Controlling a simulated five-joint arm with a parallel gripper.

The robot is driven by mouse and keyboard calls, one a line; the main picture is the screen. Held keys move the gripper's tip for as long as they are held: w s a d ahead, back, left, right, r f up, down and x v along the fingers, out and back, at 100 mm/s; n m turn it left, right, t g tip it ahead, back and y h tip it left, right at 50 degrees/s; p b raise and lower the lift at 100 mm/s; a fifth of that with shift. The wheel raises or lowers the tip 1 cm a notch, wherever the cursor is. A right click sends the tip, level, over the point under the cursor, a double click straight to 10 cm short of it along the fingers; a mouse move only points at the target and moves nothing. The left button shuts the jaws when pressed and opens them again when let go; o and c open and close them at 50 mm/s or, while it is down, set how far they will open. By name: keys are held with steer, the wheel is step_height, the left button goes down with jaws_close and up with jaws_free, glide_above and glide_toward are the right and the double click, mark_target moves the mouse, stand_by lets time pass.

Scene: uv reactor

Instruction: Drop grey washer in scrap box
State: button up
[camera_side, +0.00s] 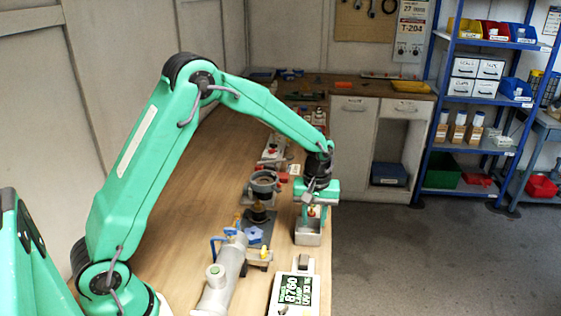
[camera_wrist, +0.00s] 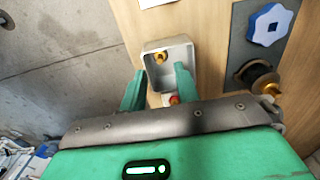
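A small grey open box, likely the scrap box (camera_side: 308,238), stands at the right edge of the bench. It also shows in the wrist view (camera_wrist: 186,46), with a brass-coloured piece (camera_wrist: 160,57) inside. My gripper (camera_side: 311,215) is directly above the box, pointing down. In the wrist view its two green fingers (camera_wrist: 159,84) are spread apart, with no washer visible between them. A small red-orange and white piece (camera_wrist: 172,99) shows between the fingers, near the box's lower edge. I cannot make out the grey washer in either view.
Left of the box are a blue star knob (camera_side: 255,234) on a grey plate, and a round dark fixture (camera_side: 263,183) behind it. Bench at left is clear.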

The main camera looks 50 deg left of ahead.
steer(key=shift+r, duration=0.1)
step_height(320, 180, up, 8)
stand_by(0.8)
stand_by(0.3)
steer(key=s+r+m+t, duration=0.3)
steer(key=s+r+m, duration=0.1)
steer(key=s+r, duration=0.65)
steer(key=s+m+t, duration=0.2)
steer(key=s+m, duration=0.3)
steer(key=s, duration=1)
steer(key=shift+s+a+t, duration=0.25)
steer(key=shift+a+t, duration=0.05)
steer(key=shift+a, duration=0.05)
steer(key=shift+r, duration=0.1)
stand_by(0.8)
